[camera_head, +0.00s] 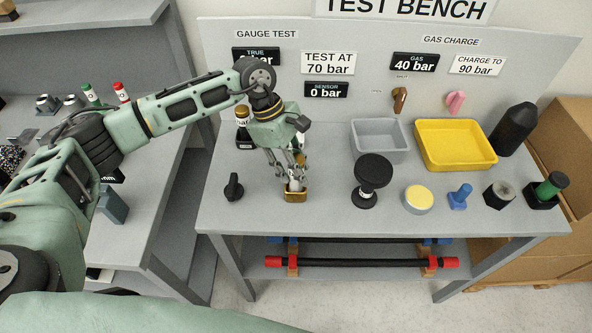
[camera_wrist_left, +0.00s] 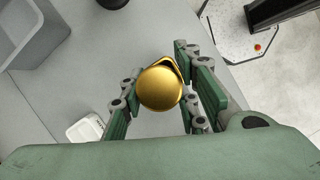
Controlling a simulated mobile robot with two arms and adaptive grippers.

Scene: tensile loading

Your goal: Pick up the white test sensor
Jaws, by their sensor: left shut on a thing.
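My left gripper (camera_head: 294,180) reaches down over the left part of the bench. Its fingers are shut on the white test sensor (camera_head: 294,187), of which only a small pale part shows between them. A gold, boxy piece (camera_head: 296,196) shows right below the fingertips, at bench level; I cannot tell whether the sensor is clear of it. In the left wrist view a round gold end (camera_wrist_left: 158,90) sits between the finger pads of the left gripper (camera_wrist_left: 160,105) and hides what is beneath it. My right gripper is not in view.
A black knob-like piece (camera_head: 233,187) stands left of the gripper, and a black round-topped piece (camera_head: 373,172) stands right. A grey tray (camera_head: 380,153) and a yellow tray (camera_head: 480,163) lie farther right. The signboard (camera_head: 340,35) rises behind.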

